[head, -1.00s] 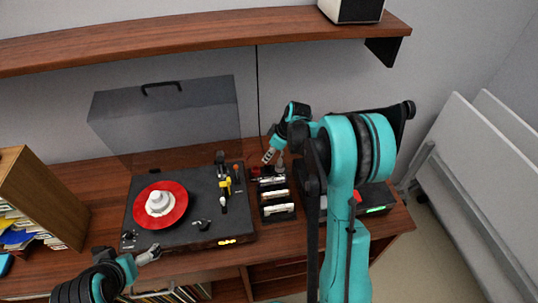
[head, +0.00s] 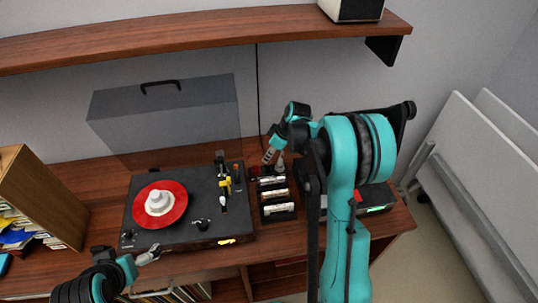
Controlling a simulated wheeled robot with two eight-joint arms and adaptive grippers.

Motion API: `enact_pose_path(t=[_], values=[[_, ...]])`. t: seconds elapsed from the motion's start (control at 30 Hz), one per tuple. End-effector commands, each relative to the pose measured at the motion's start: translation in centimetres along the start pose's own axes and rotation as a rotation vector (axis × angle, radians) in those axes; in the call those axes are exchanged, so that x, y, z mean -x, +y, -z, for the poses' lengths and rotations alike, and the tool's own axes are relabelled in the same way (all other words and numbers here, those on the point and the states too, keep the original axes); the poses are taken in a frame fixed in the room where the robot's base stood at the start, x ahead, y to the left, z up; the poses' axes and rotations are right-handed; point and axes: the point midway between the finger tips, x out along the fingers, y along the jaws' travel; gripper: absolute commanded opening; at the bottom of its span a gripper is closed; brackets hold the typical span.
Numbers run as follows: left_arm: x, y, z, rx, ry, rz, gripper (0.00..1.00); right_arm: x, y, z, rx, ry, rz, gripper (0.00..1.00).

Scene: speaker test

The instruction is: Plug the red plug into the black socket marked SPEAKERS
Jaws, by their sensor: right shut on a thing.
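My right gripper (head: 269,156) is at the back of the wooden desk, just right of the record player, pointing down and to the left. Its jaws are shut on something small. A dark red patch (head: 255,170) shows just below the fingertips; it looks like the red plug, but it is too small to be sure. I cannot make out the black socket or any SPEAKERS marking; the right arm covers much of that area. My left gripper (head: 150,254) is low, at the front edge of the record player, with nothing visible in it; its opening is unclear.
The record player (head: 142,229) has a red record (head: 148,218) and a raised clear lid (head: 165,115). A black rack (head: 268,216) with several pale items stands right of it. A box with a green light (head: 376,209) sits at the right. A shelf (head: 200,33) hangs above.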

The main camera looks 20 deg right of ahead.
Motion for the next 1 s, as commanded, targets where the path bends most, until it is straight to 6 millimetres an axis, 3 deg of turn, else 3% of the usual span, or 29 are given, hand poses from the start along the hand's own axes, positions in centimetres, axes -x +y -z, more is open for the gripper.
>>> enact_pose_path(t=[1.0], values=[[-1.3,0.0,-0.9,0.000,0.000,0.000,1.00,-1.9,0.0,-0.8,0.000,0.000,0.000,0.00]])
